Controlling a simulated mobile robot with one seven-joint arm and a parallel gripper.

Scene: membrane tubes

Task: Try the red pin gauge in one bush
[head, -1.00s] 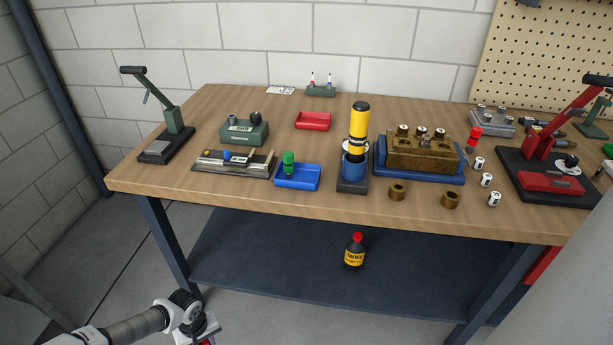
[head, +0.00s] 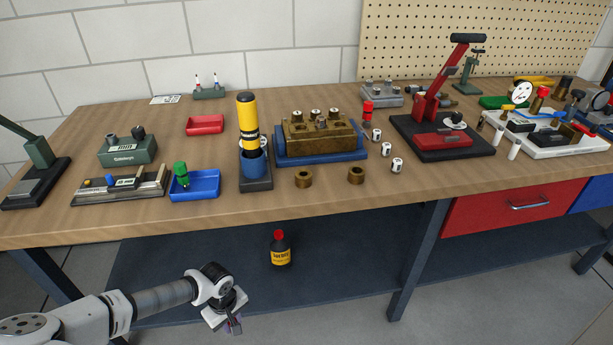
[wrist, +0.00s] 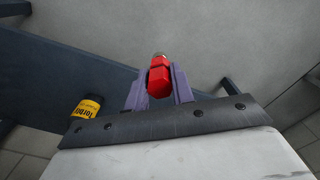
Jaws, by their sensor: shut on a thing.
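My gripper (wrist: 160,88) is shut on a red gauge (wrist: 159,76), a faceted red body with a paler tip at its far end. In the head view my gripper (head: 232,324) hangs low in front of the bench; the red gauge cannot be made out there. Several small silver bushes with dark bores, one of them this bush (head: 397,165), stand right of the bronze block (head: 346,138). Two brass bushes, left (head: 303,179) and right (head: 356,175), stand in front of it. A green gauge (head: 181,171) stands in the blue tray (head: 208,188).
A yellow-and-black cylinder (head: 247,115) stands tall in a blue holder (head: 254,163). Another red piece (head: 367,108) stands behind the silver bushes. A red press (head: 431,100) is to the right. The bench's front strip is mostly clear.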

